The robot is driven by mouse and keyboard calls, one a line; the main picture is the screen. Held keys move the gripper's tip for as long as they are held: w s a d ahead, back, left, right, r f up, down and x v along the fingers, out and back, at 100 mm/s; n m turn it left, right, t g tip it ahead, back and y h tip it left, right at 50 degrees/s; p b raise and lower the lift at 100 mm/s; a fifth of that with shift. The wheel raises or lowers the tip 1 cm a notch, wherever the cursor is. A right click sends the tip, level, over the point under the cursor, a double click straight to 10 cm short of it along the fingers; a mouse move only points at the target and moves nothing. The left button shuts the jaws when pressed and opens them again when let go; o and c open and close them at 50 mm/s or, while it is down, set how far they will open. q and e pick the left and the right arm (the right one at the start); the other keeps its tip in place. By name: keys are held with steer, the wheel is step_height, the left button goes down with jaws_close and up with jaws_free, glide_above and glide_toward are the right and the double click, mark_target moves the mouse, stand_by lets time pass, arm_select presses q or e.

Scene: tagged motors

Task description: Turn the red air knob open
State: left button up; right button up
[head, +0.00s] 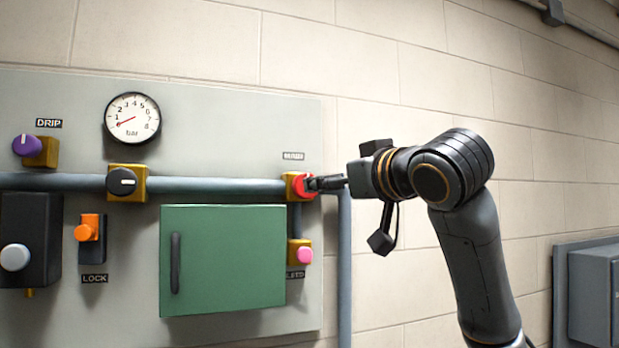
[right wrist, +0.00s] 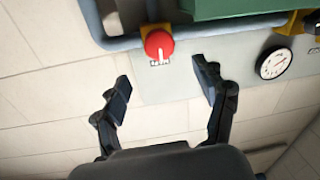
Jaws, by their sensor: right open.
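The red air knob (head: 303,187) sits on a yellow valve body on the horizontal pipe, under a small label, at the right side of the panel. In the right wrist view the red knob (right wrist: 158,44) shows a white mark line. My right gripper (head: 322,183) is at the knob, coming from the right. In the right wrist view my right gripper (right wrist: 163,72) is open, with its fingers spread to either side and the knob beyond the gap between the tips. I cannot tell whether a finger touches it. My left gripper is not in view.
A green door (head: 225,258) with a dark handle is below the pipe. A pink knob (head: 304,255) sits under the red one.

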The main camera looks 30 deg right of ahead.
mark_target(297, 186)
steer(key=w+d+p, duration=0.1)
steer(key=w+p, duration=0.3)
steer(key=w, duration=0.6)
steer(key=shift+d, duration=0.25)
steer(key=shift+f, duration=0.1)
steer(key=shift+c, duration=0.4)
steer(key=c, duration=1.1)
